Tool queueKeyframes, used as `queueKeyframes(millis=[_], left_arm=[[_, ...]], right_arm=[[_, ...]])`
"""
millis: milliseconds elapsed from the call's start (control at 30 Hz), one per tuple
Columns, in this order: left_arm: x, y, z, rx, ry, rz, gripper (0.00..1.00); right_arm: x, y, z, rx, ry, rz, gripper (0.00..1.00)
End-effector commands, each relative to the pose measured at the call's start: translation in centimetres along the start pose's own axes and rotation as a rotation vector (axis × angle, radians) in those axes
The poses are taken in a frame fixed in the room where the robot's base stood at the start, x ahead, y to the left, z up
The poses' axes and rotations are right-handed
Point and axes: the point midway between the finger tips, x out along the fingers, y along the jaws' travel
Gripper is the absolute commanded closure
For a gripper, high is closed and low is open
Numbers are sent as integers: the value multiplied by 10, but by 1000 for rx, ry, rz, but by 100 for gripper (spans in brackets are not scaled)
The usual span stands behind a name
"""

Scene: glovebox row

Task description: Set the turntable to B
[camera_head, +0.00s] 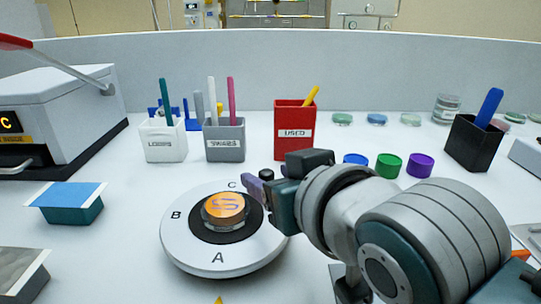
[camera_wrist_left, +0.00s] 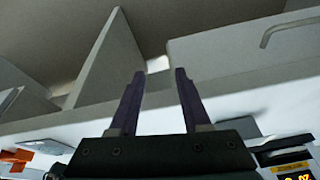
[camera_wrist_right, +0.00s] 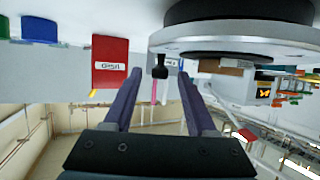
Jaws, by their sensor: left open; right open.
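The white turntable (camera_head: 178,240) lies flat on the bench, marked A, B and C. A faces the front, beside a yellow pointer (camera_head: 219,300) at the bottom edge; B is at left and C at the back. An orange-topped round piece (camera_head: 225,208) sits on its black centre. My right gripper (camera_head: 259,188) is at the disc's back right edge, open. In the right wrist view, a dark upright peg (camera_wrist_right: 160,66) on the disc's rim shows between the open fingertips (camera_wrist_right: 160,82); contact cannot be told. My left gripper (camera_wrist_left: 159,74) is open and empty, seen only in its wrist view.
Behind the turntable stand a white bin (camera_head: 163,143), a grey bin (camera_head: 224,143) and a red bin (camera_head: 291,138). Several coloured caps lie right of them. A blue-topped box (camera_head: 68,203) and a white machine (camera_head: 60,110) are at left. White panels (camera_wrist_left: 235,50) surround my left gripper.

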Motion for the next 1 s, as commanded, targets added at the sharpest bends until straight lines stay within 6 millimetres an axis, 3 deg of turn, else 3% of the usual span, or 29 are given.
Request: queueKeyframes(millis=[67,533,1000], left_arm=[[0,0,0,0,0,0,52],[0,0,0,0,-1,0,52],[0,0,0,0,-1,0,52]], right_arm=[[0,0,0,0,0,0,48],[0,0,0,0,-1,0,100],[0,0,0,0,-1,0,100]])
